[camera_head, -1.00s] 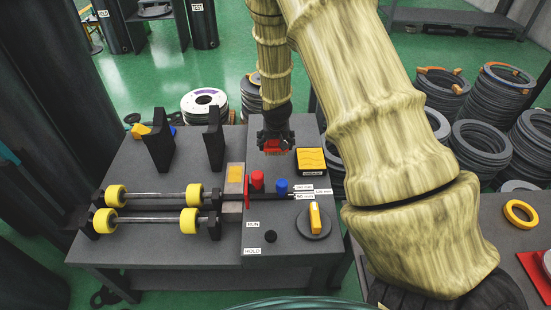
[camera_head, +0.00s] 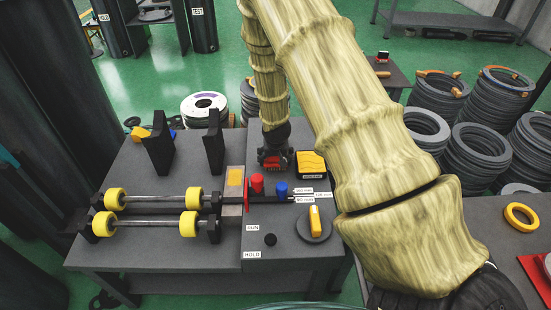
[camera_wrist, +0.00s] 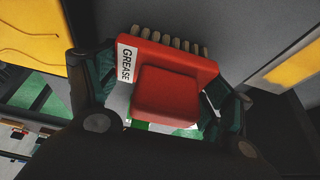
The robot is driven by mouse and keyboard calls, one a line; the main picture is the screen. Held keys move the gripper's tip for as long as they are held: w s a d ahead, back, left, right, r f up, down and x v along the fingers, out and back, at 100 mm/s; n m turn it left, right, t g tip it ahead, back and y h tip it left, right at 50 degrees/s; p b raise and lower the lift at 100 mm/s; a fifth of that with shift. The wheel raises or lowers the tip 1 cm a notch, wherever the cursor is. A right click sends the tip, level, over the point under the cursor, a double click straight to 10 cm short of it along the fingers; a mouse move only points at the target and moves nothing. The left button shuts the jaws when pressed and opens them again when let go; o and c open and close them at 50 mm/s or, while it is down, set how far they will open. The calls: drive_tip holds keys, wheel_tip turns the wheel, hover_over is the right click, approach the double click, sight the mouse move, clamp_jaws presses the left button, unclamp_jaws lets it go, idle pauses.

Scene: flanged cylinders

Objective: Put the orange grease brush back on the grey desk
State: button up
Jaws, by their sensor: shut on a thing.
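The grease brush (camera_wrist: 168,82) looks red, with a white GREASE label and a row of pale bristles along its far edge. My gripper (camera_wrist: 160,105) is shut on it, with a finger at each side of the red body. In the head view, my gripper (camera_head: 274,158) is over the back of the right part of the grey desk (camera_head: 285,255), left of the yellow grease pad (camera_head: 311,164). The brush shows there only as a small red patch (camera_head: 275,164). I cannot tell whether the brush touches the desk.
A red knob (camera_head: 257,183) and a blue knob (camera_head: 281,188) stand just in front of my gripper. Yellow-wheeled rollers (camera_head: 150,224) and two black upright plates (camera_head: 214,142) are to the left. A yellow-handled dial (camera_head: 314,222) is at the front right. Stacked rings (camera_head: 478,155) stand on the floor.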

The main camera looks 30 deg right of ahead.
drive_tip(key=o, duration=0.9)
drive_tip(key=shift+f, duration=0.1)
drive_tip(key=shift+o, duration=0.2)
drive_tip(key=v, duration=1.2)
drive_tip(key=shift+p, duration=0.35)
drive_tip(key=shift+w, duration=0.1)
